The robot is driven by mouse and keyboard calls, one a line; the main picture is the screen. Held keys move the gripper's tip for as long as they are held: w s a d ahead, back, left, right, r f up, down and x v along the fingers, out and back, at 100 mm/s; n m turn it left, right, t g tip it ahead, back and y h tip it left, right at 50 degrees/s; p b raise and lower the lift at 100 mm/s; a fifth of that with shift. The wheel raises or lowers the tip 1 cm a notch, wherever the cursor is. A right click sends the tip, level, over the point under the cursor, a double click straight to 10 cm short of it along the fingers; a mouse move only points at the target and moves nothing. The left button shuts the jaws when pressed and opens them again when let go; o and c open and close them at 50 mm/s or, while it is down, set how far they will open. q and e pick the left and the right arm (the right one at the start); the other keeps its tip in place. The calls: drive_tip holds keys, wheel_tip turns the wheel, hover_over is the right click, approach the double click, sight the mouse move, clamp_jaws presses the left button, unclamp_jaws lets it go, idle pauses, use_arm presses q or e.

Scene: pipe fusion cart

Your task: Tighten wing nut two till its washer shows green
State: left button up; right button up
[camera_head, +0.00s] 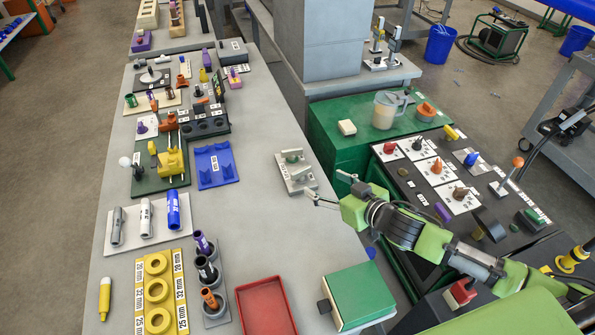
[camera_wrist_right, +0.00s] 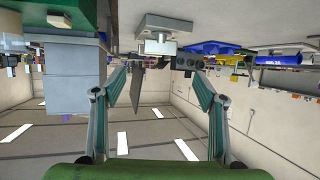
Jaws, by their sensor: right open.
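A light grey plate (camera_head: 304,185) lies on the bench near its right edge, with two grey-green wing-nut-like pieces (camera_head: 292,156) on it, one behind the other. Its label is too small to read, so I cannot tell which is wing nut two, and no washer colour can be made out. My right gripper (camera_head: 322,187) is open and empty, just right of the plate and apart from it. In the right wrist view its two fingers (camera_wrist_right: 160,90) are spread, and the plate (camera_wrist_right: 158,47) shows upside down beyond them. My left gripper is not in view.
A blue holder (camera_head: 215,167) and a dark green fixture with a yellow clamp (camera_head: 172,160) stand left of the plate. A red tray (camera_head: 266,305) and green box (camera_head: 358,296) are at the front. The bench between is clear. A grey column (camera_head: 320,40) stands behind.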

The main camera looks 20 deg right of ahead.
sight(302, 171)
drive_tip(key=p+x, duration=0.2)
drive_tip(key=x, duration=0.9)
drive_tip(key=shift+w, duration=0.2)
drive_tip(key=shift+x, duration=0.8)
drive_tip(key=shift+a, duration=0.1)
drive_tip(key=c, duration=1.1)
